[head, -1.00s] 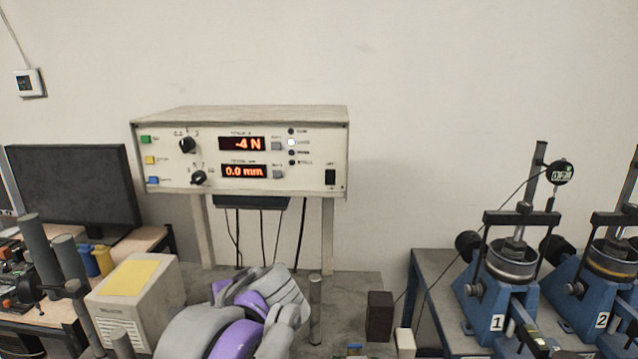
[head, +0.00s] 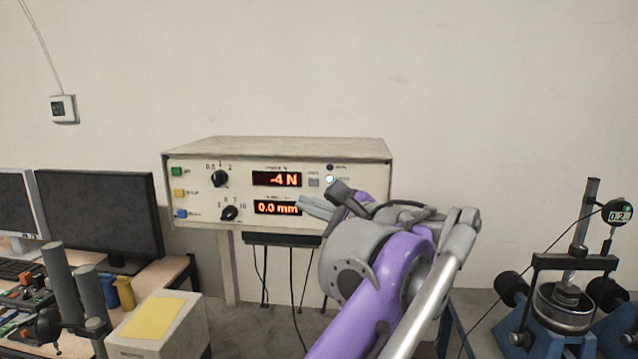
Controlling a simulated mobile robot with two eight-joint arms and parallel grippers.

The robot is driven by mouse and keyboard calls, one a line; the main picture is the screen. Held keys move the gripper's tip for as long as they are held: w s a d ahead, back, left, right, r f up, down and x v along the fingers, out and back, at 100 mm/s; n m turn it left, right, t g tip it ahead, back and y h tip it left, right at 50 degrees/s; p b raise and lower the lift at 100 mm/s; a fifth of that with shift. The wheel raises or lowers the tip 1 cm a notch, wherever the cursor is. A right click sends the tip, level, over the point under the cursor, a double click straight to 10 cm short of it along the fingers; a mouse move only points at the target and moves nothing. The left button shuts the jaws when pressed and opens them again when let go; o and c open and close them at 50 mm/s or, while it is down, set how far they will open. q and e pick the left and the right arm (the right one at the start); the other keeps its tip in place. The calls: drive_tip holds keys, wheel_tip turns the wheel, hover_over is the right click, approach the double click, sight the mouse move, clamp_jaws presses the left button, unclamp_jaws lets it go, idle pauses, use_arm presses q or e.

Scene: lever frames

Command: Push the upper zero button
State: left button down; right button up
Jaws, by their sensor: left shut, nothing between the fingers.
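The control box (head: 200,155) stands on a raised support against the wall. Its upper red display (head: 277,179) reads -4 N, and the lower display (head: 277,207) reads 0.0 mm. The upper zero button (head: 313,182) is a small grey square just right of the upper display. My left gripper (head: 312,205) is shut and empty. Its fingertips point left in front of the panel, a little below the upper button. They cover the lower zero button. I cannot tell how far they are from the panel. My arm hides the panel's lower right part. My right gripper is out of view.
Two dark knobs (head: 220,179) and coloured buttons (head: 180,193) line the panel's left side. A monitor (head: 100,215) stands at the left, and a beige box with a yellow sheet (head: 153,318) at the lower left. Blue test machines (head: 560,320) stand right. The wall above is clear.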

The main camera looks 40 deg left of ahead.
sight(313, 182)
use_arm(q)
drive_tip(key=shift+w+a+p, duration=0.25)
drive_tip(key=shift+w+a, duration=0.45)
drive_tip(key=shift+w, duration=0.6)
drive_tip(key=shift+w+a+p, duration=0.2)
drive_tip(key=shift+w+a, duration=0.55)
drive_tip(key=shift+w, duration=0.55)
drive_tip(key=shift+w+a+p, duration=0.25)
drive_tip(key=shift+w+a, duration=0.45)
drive_tip(key=shift+w, duration=0.6)
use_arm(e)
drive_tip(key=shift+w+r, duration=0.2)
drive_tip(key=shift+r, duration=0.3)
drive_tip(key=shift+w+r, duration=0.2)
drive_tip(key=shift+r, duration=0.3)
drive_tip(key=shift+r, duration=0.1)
use_arm(q)
drive_tip(key=shift+w+a, duration=0.15)
drive_tip(key=shift+w, duration=0.25)
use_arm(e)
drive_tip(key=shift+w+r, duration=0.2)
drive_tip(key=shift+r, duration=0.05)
use_arm(q)
drive_tip(key=shift+s+p, duration=0.1)
drive_tip(key=shift+p, duration=0.2)
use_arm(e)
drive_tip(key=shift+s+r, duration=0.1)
